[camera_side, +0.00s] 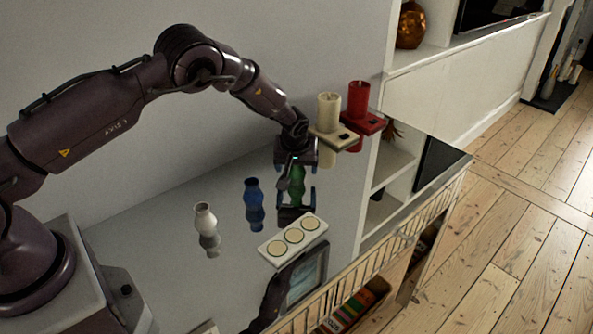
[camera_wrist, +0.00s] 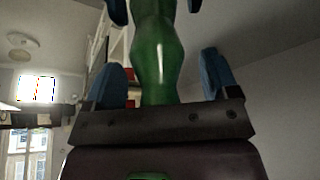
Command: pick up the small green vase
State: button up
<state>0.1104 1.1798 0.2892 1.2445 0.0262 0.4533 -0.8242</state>
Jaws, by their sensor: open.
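The small green vase (camera_side: 297,174) stands upright on the glossy, mirror-like top (camera_side: 160,225) in the side view. My gripper (camera_side: 298,167) points down over it, with its blue fingers open on either side of the vase. In the wrist view the green vase (camera_wrist: 154,6) is at the top edge, between the two blue fingertips of my gripper (camera_wrist: 156,10). Gaps show between the vase and both fingers. Below it there, the vase's reflection merges with it, along with the reflected fingers and gripper body. The vase's upper part is partly hidden by my gripper in the side view.
A blue vase (camera_side: 253,190) and a white vase (camera_side: 205,216) stand to the left. A white tray with round inserts (camera_side: 293,240) lies just in front. Cream (camera_side: 329,108) and red (camera_side: 358,97) candles on wall holders are close behind my gripper's right side.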

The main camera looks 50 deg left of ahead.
jog(key=c, duration=1)
jog(key=shift+w+r, duration=0.1)
jog(key=shift+r, duration=0.4)
jog(key=r, duration=0.2)
jog(key=shift+s+r, duration=0.2)
jog(key=shift+r, duration=0.15)
jog(key=s+r, duration=0.3)
jog(key=s, duration=0.1)
jog(key=s+d+r, duration=0.1)
jog(key=s+r, duration=0.2)
jog(key=s, duration=0.2)
jog(key=s+d+r, duration=0.1)
jog(key=s+r, duration=0.2)
jog(key=s, duration=0.1)
jog(key=shift+s+r, duration=0.1)
jog(key=shift+s, duration=0.2)
